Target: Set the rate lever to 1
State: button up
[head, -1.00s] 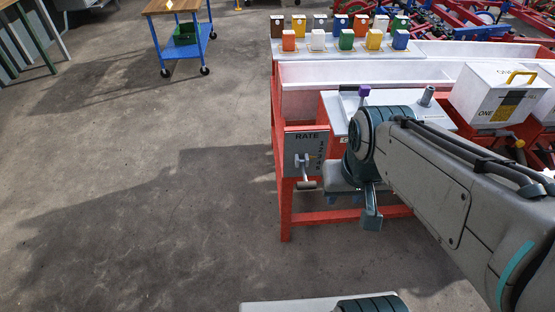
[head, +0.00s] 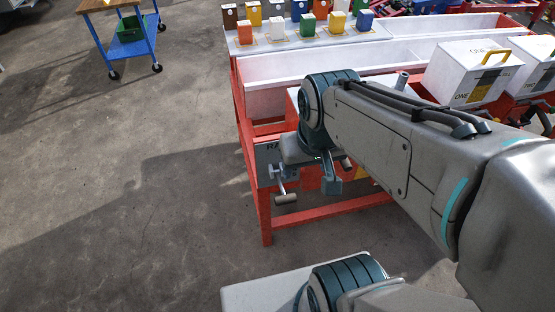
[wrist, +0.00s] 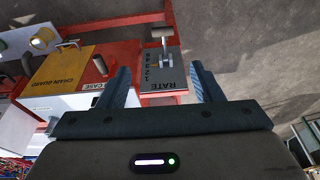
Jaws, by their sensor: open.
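The grey RATE plate (head: 262,160) is fixed to the red frame's near left corner, and my arm hides much of it in the head view. The lever's pale cylindrical handle (head: 286,198) sticks out low on the plate. In the wrist view the plate (wrist: 168,85) appears upside down with a column of numbers, 1 closest to the word RATE. The lever (wrist: 163,45) sits towards the end away from RATE; its exact number I cannot tell. My gripper (wrist: 160,68) is open and empty, its fingers spread either side of the plate in view, apart from the lever.
A white box with a yellow handle (head: 470,72) stands on the machine at right. A white trough (head: 340,70) and several coloured blocks lie behind. A blue cart (head: 128,40) stands far left. The concrete floor (head: 130,200) left of the frame is clear.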

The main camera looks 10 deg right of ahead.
aim_at(284, 199)
jog(key=z, duration=1.5)
jog(key=k, duration=0.95)
jog(key=u, duration=0.9)
